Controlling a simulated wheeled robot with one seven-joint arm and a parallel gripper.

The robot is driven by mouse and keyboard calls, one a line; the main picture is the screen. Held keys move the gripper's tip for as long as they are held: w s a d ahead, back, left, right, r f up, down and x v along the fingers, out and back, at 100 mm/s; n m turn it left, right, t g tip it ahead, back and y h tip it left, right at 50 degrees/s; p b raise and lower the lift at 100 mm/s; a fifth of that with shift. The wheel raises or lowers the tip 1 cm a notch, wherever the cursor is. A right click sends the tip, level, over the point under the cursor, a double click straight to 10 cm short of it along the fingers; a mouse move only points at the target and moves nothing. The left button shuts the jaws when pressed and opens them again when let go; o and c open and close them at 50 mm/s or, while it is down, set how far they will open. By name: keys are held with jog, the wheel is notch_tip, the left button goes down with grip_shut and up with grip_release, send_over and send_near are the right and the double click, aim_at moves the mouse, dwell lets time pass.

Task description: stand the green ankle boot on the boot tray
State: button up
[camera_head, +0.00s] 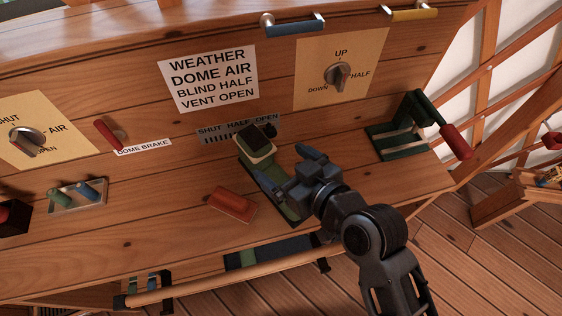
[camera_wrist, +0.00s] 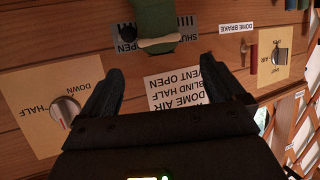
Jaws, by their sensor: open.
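A green thing with a cream band and a dark top, seemingly the green ankle boot (camera_head: 258,157), is on the wooden panel below the SHUT HALF OPEN scale. Its lower part is partly hidden by my gripper (camera_head: 283,168). In the wrist view, the green thing (camera_wrist: 153,18) is cut by the top edge, cream band towards me. My gripper, in the wrist view (camera_wrist: 162,76), is open, with nothing between its fingers. It is close to the green thing; I cannot tell whether they touch. I cannot make out a boot tray.
A red block (camera_head: 233,204) lies left of my gripper. A green-based lever with a red handle (camera_head: 455,141) stands at right. Dials (camera_head: 338,76) and a red dome-brake handle (camera_head: 110,132) stick out of the panel. A wooden rail (camera_head: 225,277) runs along the front.

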aim_at(266, 152)
jog(key=shift+x, duration=1.2)
jog(key=shift+p+x, duration=0.75)
jog(key=shift+x, duration=1.85)
jog(key=shift+f, duration=0.15)
jog(key=shift+c, duration=0.4)
grip_shut()
